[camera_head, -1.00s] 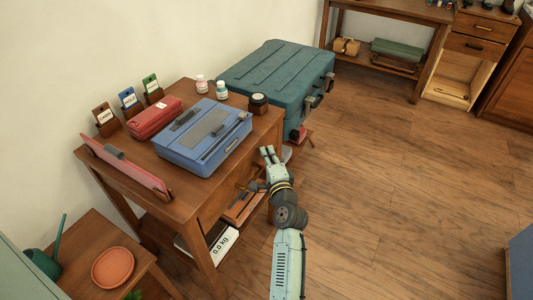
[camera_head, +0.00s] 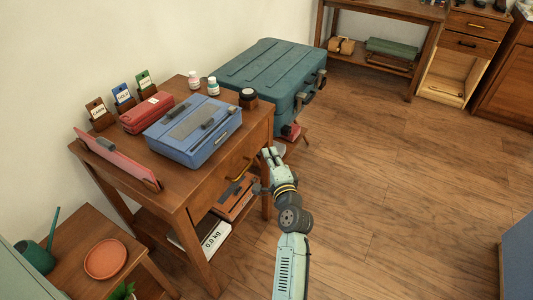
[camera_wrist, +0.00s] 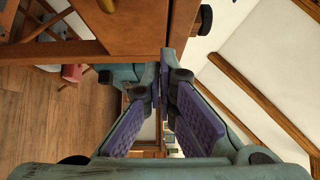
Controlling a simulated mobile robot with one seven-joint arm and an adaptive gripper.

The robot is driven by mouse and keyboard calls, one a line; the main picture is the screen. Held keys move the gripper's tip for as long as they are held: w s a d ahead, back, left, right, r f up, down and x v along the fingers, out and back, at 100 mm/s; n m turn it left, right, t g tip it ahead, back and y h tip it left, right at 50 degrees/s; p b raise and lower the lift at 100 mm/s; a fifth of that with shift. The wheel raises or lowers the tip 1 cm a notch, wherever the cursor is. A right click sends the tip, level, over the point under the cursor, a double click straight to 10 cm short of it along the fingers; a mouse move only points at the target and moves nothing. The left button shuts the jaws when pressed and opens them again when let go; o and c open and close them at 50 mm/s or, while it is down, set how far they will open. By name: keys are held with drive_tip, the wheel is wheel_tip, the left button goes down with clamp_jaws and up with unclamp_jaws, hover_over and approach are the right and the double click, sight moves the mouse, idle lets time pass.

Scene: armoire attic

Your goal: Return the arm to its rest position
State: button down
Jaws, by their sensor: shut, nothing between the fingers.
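My gripper (camera_head: 268,153) is at the end of my pale green arm, beside the right front edge of the wooden table in the head view. Its fingers are shut with nothing between them. In the wrist view the purple-padded fingers (camera_wrist: 160,90) meet at the tips. The arm reaches up from the bottom of the head view, with the floor behind it. I cannot tell whether the gripper touches the table.
The wooden table (camera_head: 222,163) holds a blue case (camera_head: 180,150), a red case (camera_head: 140,117) and small jars. A large teal trunk (camera_head: 270,68) stands behind it. A plant stand (camera_head: 68,285) is at the lower left. Floor (camera_head: 400,180) to the right is clear.

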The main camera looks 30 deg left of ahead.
drive_tip(key=b+v, duration=0.1)
drive_tip(key=v, duration=0.6)
drive_tip(key=shift+s+d+f+b, duration=0.15)
drive_tip(key=shift+s+d+b, duration=0.05)
drive_tip(key=shift+s+b, duration=0.2)
